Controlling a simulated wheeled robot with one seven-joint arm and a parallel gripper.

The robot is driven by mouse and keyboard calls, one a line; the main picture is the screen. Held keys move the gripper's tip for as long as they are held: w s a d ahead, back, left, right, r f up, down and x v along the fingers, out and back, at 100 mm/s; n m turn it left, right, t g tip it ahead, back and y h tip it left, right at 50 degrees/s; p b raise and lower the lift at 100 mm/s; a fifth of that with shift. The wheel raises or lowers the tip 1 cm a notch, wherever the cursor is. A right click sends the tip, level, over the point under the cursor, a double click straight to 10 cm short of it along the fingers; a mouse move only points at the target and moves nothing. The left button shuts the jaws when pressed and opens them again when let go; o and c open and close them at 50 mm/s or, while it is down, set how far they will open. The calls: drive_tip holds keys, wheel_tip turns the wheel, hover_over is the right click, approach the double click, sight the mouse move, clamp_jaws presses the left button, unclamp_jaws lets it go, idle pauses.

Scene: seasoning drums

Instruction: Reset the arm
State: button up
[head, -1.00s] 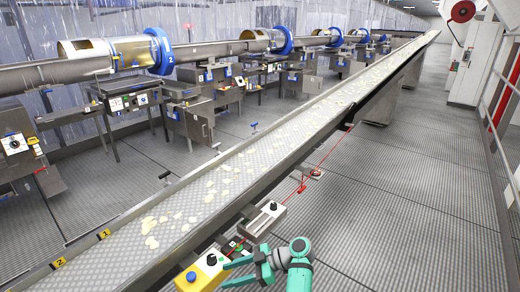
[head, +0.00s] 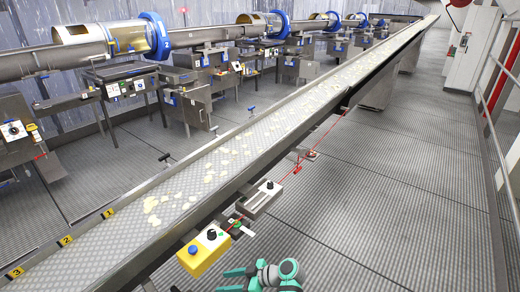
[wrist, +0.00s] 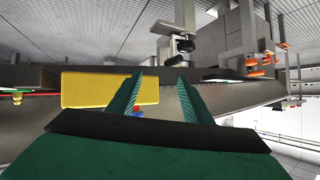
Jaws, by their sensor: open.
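My gripper (head: 232,280) is at the bottom edge of the head view, below and right of the yellow control box (head: 205,250). Its teal fingers are apart, and I see nothing held between them. In the wrist view my gripper's fingers (wrist: 160,76) are spread, and the yellow box (wrist: 85,90) shows beside the left finger. In the head view a gap of floor separates the fingers from the box. The box has a blue button and a black knob on top. Most of my arm is outside the head view.
The long conveyor (head: 150,232) with scattered chips runs from lower left to upper right. A grey box with a black knob (head: 262,198) and a red pull cord (head: 318,138) line its near side. Open grated floor (head: 400,200) lies to the right, bounded by a railing (head: 488,120).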

drive_tip(key=s+f+m+t+h, duration=0.3)
drive_tip(key=s+f+m, duration=0.3)
drive_tip(key=s+f, duration=0.45)
drive_tip(key=s+d+f+m+t+h, duration=0.2)
drive_tip(key=s+d+h, duration=0.1)
drive_tip(key=s, duration=0.3)
drive_tip(key=s+d+f+m+t+h, duration=0.2)
drive_tip(key=s+f+m, duration=0.1)
drive_tip(key=s, duration=0.3)
drive_tip(key=s+d+r+m+t+h, duration=0.25)
drive_tip(key=s+d+r, duration=0.25)
drive_tip(key=s+r, duration=0.65)
drive_tip(key=s+r+t, duration=0.2)
drive_tip(key=s+r, duration=0.2)
drive_tip(key=r, duration=0.4)
drive_tip(key=s+d+r+t+h, duration=0.1)
drive_tip(key=s+r+t, duration=0.1)
drive_tip(key=s+r, duration=0.3)
wheel_tip(320, 180, up, 4)
drive_tip(key=shift+d+r+m, duration=0.1)
drive_tip(key=shift+d+m, duration=0.15)
drive_tip(key=shift+m, duration=0.1)
drive_tip(key=shift+h, duration=0.25)
